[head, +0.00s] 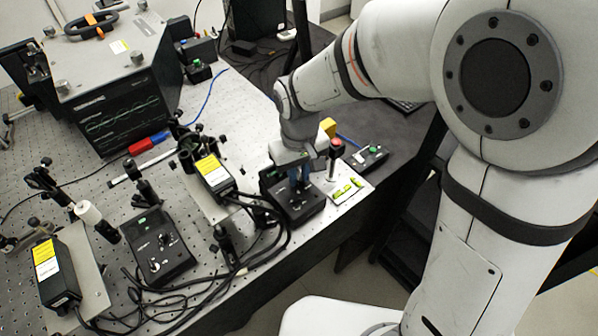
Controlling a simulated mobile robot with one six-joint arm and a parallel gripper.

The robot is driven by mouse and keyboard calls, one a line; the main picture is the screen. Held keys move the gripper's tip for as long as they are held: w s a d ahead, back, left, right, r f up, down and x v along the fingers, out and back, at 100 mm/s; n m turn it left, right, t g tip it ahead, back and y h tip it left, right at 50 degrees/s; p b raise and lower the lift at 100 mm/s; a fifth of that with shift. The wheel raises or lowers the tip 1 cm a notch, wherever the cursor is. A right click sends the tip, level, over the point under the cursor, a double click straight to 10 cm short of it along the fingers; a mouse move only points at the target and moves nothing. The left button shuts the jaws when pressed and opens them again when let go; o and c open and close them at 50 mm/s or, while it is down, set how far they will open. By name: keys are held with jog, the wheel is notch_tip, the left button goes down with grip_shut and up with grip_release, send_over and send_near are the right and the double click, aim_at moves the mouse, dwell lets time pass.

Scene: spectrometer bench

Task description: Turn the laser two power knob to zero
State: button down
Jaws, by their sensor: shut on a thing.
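My gripper (300,180) points down over a black laser control box (309,207) near the right edge of the optical bench. A second black control box (178,262) with a green label and small knobs stands to the left, apart from my gripper. The lettering on both boxes is too small to read.
Laser heads with yellow labels (213,170) (46,262) stand beside the boxes. Black cables (262,243) loop along the bench's front. A red-topped post (336,147) and a small box with a green button (374,151) are close right of my gripper. An instrument with a screen (118,116) stands behind.

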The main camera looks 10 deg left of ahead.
aim_at(299, 177)
dwell(0.4)
jog(key=c, duration=1.3)
grip_release()
jog(key=shift+c, duration=0.2)
notch_tip(299, 177, up, 8)
jog(key=shift+f, duration=0.1)
jog(key=s+d+r+m+t, duration=0.1)
jog(key=s+d+m, duration=0.2)
jog(key=d, duration=0.9)
jog(key=s+d+m+t, duration=0.1)
jog(key=s+d+m, duration=0.3)
jog(key=d, duration=0.8)
jog(key=shift+s+r+t, duration=0.35)
jog(key=shift+s+t, duration=0.05)
jog(key=shift+s, duration=0.15)
